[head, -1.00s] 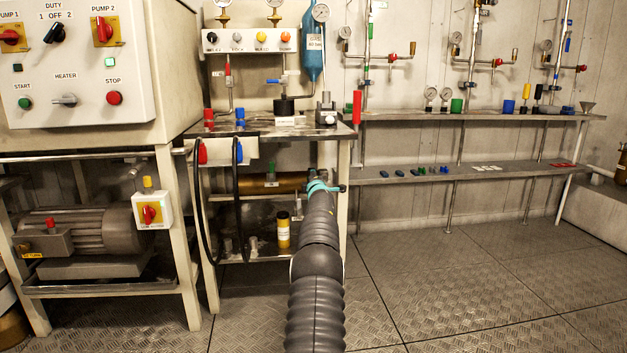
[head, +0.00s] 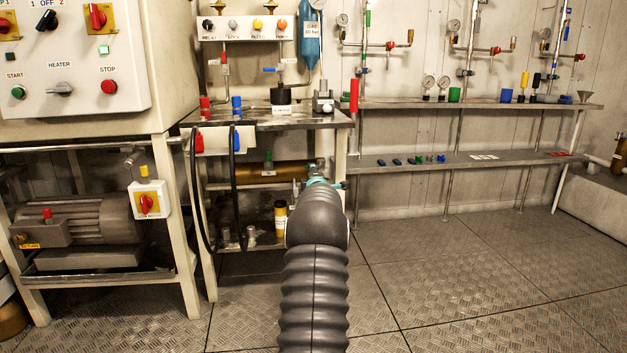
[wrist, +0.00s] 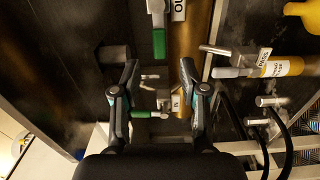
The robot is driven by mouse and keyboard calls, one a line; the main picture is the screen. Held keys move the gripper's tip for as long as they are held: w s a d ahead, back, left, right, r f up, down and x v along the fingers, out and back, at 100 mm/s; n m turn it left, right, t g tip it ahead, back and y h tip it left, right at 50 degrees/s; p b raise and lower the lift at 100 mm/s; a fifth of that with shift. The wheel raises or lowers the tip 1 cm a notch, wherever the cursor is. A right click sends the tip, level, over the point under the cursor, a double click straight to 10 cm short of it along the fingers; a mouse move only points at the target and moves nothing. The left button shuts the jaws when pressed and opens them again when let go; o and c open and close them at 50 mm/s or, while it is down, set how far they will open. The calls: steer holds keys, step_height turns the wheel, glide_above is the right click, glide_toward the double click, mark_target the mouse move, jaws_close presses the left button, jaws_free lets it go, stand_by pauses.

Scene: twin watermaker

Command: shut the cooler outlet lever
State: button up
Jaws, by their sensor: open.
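The cooler, a brass cylinder (head: 290,173), lies under the steel bench in the head view and runs up the middle of the wrist view (wrist: 190,50). In the wrist view a green-handled lever (wrist: 158,42) lies along the cylinder, beside a partly cut-off label (wrist: 179,10) that seems to read OUT. A second green-handled lever (wrist: 140,113) lies crosswise nearer my gripper, beside a small label. My gripper (wrist: 159,74) is open and empty, its fingers either side of the gap between the levers. In the head view my arm hides most of it.
Black hoses (head: 236,190) hang at the bench's left front. A motor (head: 80,228) stands left. The floor (head: 450,270) to the right is clear.

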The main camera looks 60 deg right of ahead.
steer(key=shift+v, duration=2.25)
steer(key=shift+d, duration=0.1)
